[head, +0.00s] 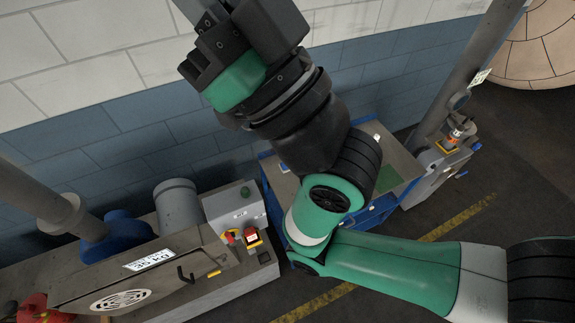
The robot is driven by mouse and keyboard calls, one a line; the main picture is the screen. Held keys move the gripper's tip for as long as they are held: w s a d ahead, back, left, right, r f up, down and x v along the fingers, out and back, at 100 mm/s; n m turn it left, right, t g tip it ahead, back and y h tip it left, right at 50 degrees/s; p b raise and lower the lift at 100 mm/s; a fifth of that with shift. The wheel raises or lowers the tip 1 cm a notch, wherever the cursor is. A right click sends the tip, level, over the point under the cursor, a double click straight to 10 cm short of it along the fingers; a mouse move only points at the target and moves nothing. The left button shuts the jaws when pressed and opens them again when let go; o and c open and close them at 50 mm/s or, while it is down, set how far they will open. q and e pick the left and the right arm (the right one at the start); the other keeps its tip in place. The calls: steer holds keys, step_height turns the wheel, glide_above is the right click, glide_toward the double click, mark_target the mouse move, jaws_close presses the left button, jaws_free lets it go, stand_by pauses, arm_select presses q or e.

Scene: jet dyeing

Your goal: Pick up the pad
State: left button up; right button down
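A flat green patch (390,179) lies on the brown top of a blue-framed bench (408,167), right of my arm. It may be the pad, but I cannot be sure. My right arm comes in from the lower right, bends at a green joint, and rises across the bench, hiding much of its top. The black end of that arm, with my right gripper (207,62), is high at the upper middle, far from the bench top. Its fingers are not clear, and I see nothing held. My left gripper is not in view.
A grey machine (160,272) with a control box (237,212) and red and yellow switches stands at the lower left. Another grey unit (437,172) and a slanting pipe (470,65) stand right of the bench. A brick wall (110,60) is behind. Dark floor (530,180) is free at right.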

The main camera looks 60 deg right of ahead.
stand_by(0.4)
jaws_free()
stand_by(0.4)
